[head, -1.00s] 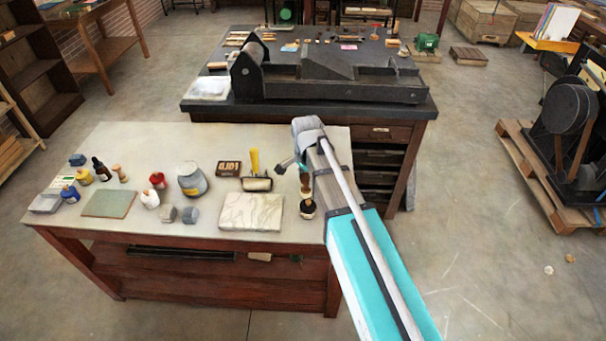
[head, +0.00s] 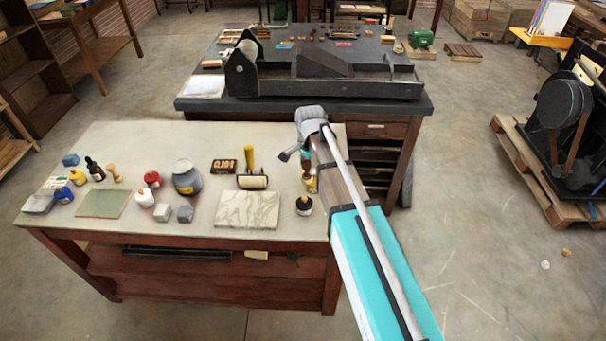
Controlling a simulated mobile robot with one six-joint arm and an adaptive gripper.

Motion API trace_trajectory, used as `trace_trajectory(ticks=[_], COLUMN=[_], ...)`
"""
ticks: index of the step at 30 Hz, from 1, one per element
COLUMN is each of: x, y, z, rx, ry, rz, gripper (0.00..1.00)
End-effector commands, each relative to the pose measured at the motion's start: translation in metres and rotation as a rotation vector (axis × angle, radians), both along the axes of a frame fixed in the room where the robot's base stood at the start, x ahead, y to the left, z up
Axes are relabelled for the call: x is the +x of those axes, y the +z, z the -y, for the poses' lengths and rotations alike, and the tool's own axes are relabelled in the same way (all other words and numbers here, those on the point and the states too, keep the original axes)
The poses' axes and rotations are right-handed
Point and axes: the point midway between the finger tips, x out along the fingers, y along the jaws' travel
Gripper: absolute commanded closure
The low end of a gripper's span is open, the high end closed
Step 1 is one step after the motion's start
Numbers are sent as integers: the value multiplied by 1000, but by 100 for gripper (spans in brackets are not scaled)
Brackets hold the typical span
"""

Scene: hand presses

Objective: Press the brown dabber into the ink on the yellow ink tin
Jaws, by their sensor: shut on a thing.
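My gripper (head: 304,157) is over the right end of the pale work table, pointing down and partly covered by my own arm. It is shut on the brown dabber (head: 307,169), of which only a small brown part shows below the fingers. A small yellow patch, which looks like the yellow ink tin (head: 312,186), shows just under the dabber, half hidden by my arm. Whether the dabber touches the ink cannot be told. A dark round tin with a pale side (head: 304,206) stands just in front of it.
A marbled slab (head: 248,210), a roller with a yellow handle (head: 252,181) and a brown type block (head: 223,166) are left of my gripper. A dark press bench (head: 330,85) is behind.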

Motion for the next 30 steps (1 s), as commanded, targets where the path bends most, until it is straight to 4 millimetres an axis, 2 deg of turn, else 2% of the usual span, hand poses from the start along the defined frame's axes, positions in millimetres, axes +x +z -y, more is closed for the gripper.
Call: trace_trajectory(ticks=[1, 3, 6, 10, 30], x=[16, 31, 50, 63, 66], y=[-4, -7, -9, -11, -17], z=[5, 11, 20, 27, 30], rx=[6, 13, 23, 31, 33], ry=[-4, -2, -3, -2, -2], rz=[11, 27, 48, 65, 71], gripper=[93, 93, 93, 93, 93])
